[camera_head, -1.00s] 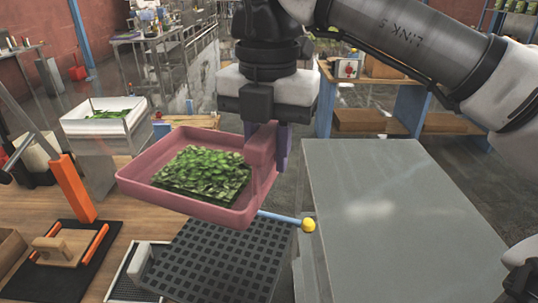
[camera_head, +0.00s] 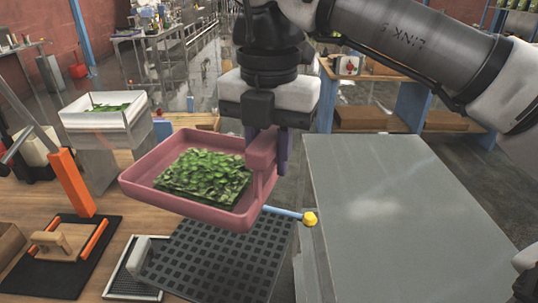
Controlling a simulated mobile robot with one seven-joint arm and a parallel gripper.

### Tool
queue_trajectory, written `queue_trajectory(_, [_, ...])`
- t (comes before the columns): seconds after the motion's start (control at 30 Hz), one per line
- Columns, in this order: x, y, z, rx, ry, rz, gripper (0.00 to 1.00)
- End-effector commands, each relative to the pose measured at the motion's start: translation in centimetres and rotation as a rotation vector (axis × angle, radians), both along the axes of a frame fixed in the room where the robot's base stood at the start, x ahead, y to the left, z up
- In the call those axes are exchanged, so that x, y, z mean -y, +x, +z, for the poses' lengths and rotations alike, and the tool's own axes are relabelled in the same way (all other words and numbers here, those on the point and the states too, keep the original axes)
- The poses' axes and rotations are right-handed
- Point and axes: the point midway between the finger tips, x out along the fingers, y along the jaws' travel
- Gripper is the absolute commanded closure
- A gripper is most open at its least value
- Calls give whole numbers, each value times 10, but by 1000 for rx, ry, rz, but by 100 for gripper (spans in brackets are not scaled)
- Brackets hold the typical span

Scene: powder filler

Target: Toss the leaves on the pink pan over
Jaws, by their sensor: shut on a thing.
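The pink pan (camera_head: 150,187) is a shallow rectangular tray held in the air near the middle of the view. A flat heap of green leaves (camera_head: 203,176) lies inside it, away from the walls on most sides. My gripper (camera_head: 268,160) is above the pan's right end, shut on the pink upright grip there. The pan looks tilted a little toward the camera. The fingertips are partly hidden by the pink grip.
A black perforated plate (camera_head: 215,262) with a blue, yellow-knobbed lever (camera_head: 310,219) is below the pan. A grey flat surface (camera_head: 400,225) is at right. A white bin (camera_head: 104,122) with leaves stands at left. A black mat with a wooden press (camera_head: 62,245) is at front left.

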Motion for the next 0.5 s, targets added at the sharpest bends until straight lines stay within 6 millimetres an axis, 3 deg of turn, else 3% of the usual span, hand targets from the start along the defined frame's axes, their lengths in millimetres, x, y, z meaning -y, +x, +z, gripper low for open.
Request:
queue_trajectory(0.03, [0,0,20,2,0,-1,100])
queue_trajectory(0.17, [0,0,23,0,1,-1,100])
queue_trajectory(0.5, [0,0,-43,-1,0,-1,100])
